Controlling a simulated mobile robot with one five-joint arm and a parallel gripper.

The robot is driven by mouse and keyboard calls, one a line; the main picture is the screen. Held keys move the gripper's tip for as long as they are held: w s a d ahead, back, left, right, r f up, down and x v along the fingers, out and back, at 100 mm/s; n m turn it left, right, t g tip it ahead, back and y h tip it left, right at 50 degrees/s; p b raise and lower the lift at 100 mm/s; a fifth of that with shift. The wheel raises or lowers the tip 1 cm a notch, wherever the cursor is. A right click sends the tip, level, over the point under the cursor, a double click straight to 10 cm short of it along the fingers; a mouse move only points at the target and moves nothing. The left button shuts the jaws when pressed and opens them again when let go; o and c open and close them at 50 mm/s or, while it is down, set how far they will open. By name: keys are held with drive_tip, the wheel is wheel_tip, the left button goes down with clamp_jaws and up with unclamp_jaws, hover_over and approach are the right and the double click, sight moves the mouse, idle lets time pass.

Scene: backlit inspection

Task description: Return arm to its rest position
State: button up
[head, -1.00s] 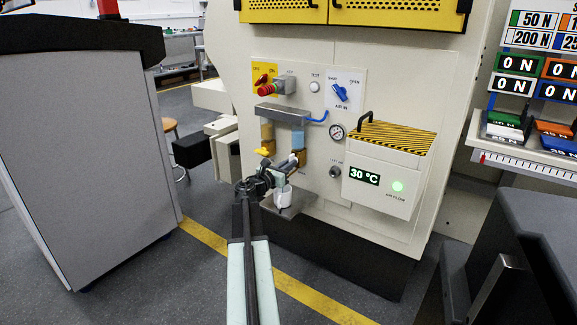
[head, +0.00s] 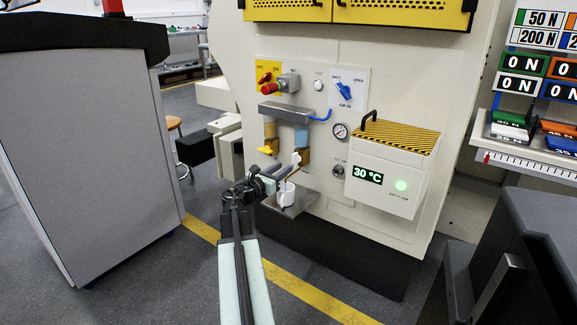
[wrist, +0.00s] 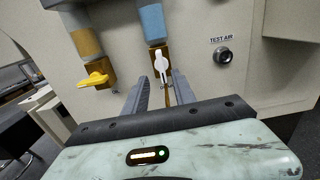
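My gripper (head: 268,176) reaches toward the front of the cream machine, at the left of a small white cup (head: 286,194). In the wrist view my gripper (wrist: 162,88) has its two grey fingers apart, with no object held between them. A white tap handle (wrist: 160,65) on the brass tap under the blue tube shows beyond the fingertips. It also shows in the head view (head: 296,158). A thin brown line runs from this tap down toward the cup; I cannot tell whether it is liquid.
A yellow-handled tap (wrist: 95,79) is left of the white one. The cup stands on a grey ledge (head: 300,206). A box reading 30 °C (head: 388,180) juts out at the right.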

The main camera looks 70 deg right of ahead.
drive_tip(key=shift+w+a, duration=0.2)
drive_tip(key=shift+a, duration=0.45)
